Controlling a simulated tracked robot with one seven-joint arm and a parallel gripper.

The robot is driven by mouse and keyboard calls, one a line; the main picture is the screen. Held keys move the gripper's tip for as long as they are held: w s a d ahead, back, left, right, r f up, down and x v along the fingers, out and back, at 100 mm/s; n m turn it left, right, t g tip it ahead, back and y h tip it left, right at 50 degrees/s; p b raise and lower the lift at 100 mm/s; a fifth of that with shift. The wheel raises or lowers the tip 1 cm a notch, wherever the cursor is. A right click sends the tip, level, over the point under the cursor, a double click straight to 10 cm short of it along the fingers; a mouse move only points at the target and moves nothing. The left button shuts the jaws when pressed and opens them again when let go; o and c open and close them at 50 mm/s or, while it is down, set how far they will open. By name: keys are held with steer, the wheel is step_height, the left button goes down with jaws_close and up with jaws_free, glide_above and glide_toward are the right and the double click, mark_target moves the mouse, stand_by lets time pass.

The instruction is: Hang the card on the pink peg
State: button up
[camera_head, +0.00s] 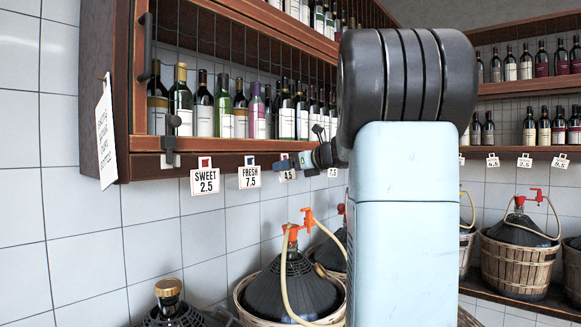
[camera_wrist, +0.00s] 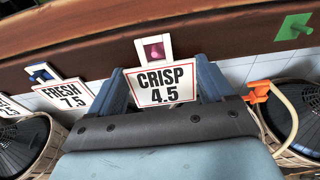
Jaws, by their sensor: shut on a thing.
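The white card reading CRISP 4.5 (camera_wrist: 160,95) is upright, slightly tilted, between the blue-grey fingers of my gripper (camera_wrist: 163,72) in the wrist view. My gripper is shut on it. The pink peg (camera_wrist: 154,51) shows inside the square opening of the card's top loop. I cannot tell whether the peg goes through the loop or is only behind it. In the head view my gripper (camera_head: 294,161) is at the shelf's lower edge, and the card (camera_head: 288,175) is small and partly hidden by the fingers.
The FRESH card (camera_head: 249,177) and SWEET card (camera_head: 204,181) hang to the left along the wooden shelf edge (camera_wrist: 100,50). A bare green peg (camera_wrist: 295,27) is to the right. Bottles stand above. Basketed demijohns (camera_head: 285,290) with orange taps stand below.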

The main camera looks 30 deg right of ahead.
steer(key=shift+w+a+f, duration=0.3)
steer(key=shift+a, duration=0.05)
steer(key=o, duration=1)
steer(key=shift+c, duration=0.2)
steer(key=shift+f, duration=0.1)
steer(key=shift+s+f, duration=0.1)
steer(key=shift+s, duration=0.1)
steer(key=v, duration=0.7)
steer(key=shift+d, duration=0.25)
stand_by(0.4)
steer(key=shift+s, duration=0.1)
